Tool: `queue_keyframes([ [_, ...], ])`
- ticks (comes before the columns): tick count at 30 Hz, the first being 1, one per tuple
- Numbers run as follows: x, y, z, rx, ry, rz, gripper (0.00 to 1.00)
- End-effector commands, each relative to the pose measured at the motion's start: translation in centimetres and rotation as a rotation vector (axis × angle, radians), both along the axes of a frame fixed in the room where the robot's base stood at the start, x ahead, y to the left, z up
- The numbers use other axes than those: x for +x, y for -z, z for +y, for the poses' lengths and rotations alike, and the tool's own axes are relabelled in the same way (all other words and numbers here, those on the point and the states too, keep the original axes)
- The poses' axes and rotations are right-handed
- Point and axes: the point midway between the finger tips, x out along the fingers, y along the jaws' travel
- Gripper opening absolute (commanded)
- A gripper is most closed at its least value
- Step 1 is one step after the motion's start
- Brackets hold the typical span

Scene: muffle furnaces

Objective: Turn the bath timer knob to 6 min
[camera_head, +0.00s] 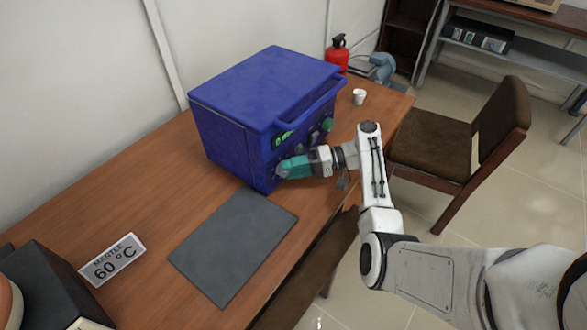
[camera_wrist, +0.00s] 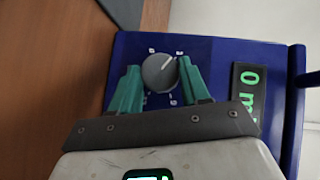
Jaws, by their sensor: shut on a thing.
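A blue box-shaped appliance (camera_head: 255,90) stands on the wooden table, its front panel facing right toward my arm. In the wrist view, a round grey knob (camera_wrist: 158,74) with a white pointer line sits on its blue panel (camera_wrist: 215,52). The pointer aims to the upper right. Small white marks ring the knob, too small to read surely. A green display (camera_wrist: 250,92) beside it shows 0 and part of "min". My gripper (camera_wrist: 160,70) has its green fingers on either side of the knob, shut on it. In the head view my gripper (camera_head: 284,170) hides the knob.
A grey mat (camera_head: 233,245) lies in front of the appliance. A sign (camera_head: 112,260) reads "MANTLE 60 °C". A white cup (camera_head: 359,96) and a red extinguisher (camera_head: 338,55) are behind. A brown chair (camera_head: 430,140) stands right of the table.

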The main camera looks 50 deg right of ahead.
Motion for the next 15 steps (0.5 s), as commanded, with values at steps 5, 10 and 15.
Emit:
queue_keyframes([
  [5,0.02,0.01,-0.07,0.005,0.002,0.000,0.15],
  [10,0.02,0.02,-0.07,0.004,0.003,0.001,0.15],
  [15,0.02,0.02,-0.05,0.004,0.002,0.001,0.56],
])
